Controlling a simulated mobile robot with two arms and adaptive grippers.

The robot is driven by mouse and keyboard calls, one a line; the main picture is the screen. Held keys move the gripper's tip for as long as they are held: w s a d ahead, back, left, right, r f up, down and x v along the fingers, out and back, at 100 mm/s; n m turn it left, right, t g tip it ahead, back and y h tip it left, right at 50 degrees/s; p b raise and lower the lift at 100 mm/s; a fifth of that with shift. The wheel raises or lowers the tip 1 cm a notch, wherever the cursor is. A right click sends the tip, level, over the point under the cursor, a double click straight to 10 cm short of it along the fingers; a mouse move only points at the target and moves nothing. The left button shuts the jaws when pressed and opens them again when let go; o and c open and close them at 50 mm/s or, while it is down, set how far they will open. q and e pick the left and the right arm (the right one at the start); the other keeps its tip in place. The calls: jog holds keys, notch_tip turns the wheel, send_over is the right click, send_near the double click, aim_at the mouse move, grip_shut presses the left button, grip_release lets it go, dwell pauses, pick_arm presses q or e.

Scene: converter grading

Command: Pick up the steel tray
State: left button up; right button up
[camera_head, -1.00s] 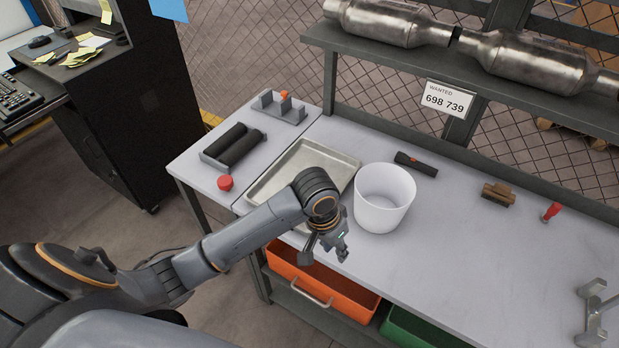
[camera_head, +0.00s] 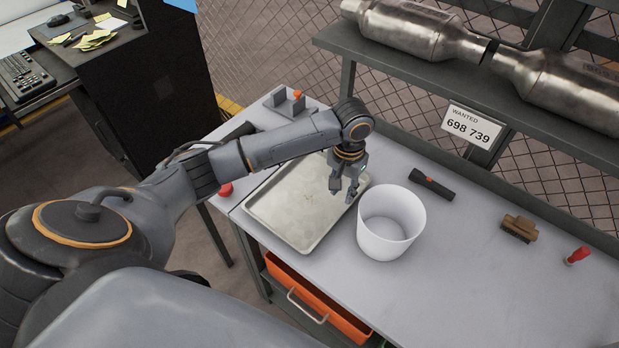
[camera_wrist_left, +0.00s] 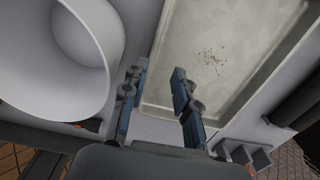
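The steel tray (camera_head: 290,215) is a shallow, pale metal tray lying flat at the left part of the bench. In the left wrist view the tray (camera_wrist_left: 215,75) shows a few small brown specks on its floor. My left gripper (camera_head: 346,198) is above the tray's right rim, between the tray and the white bucket. In the left wrist view its two fingers (camera_wrist_left: 158,80) are apart with nothing between them, near the tray's edge. The arm hides the tray's far left part in the head view. My right gripper is not in view.
The white bucket (camera_head: 388,226) stands close to the tray's right side. A black flashlight (camera_head: 431,184), a brown brush (camera_head: 519,228) and a red-handled item (camera_head: 577,256) lie further right. A red cap (camera_head: 226,190) is left of the tray. A shelf with catalytic converters (camera_head: 400,28) overhangs the back.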

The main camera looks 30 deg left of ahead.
aim_at(341, 210)
pick_arm(q)
notch_tip(341, 210, down, 2)
jog(key=shift+w+f, duration=0.1)
jog(key=shift+f, duration=0.4)
jog(key=shift+d+f+p, duration=0.1)
jog(key=shift+f+p, duration=0.2)
jog(key=f, duration=0.1)
jog(key=f+p, duration=0.1)
jog(key=f, duration=0.1)
jog(key=shift+s+d+f, duration=0.2)
jog(key=shift+s+f, duration=0.05)
jog(key=shift+s, duration=0.1)
jog(key=shift+w+f, duration=0.1)
jog(key=shift+f, duration=0.5)
grip_shut()
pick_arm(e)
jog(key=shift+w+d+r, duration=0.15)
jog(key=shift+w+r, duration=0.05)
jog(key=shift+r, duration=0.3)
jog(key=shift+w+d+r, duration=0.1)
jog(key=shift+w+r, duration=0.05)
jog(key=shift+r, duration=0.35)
pick_arm(q)
jog(key=shift+r, duration=0.1)
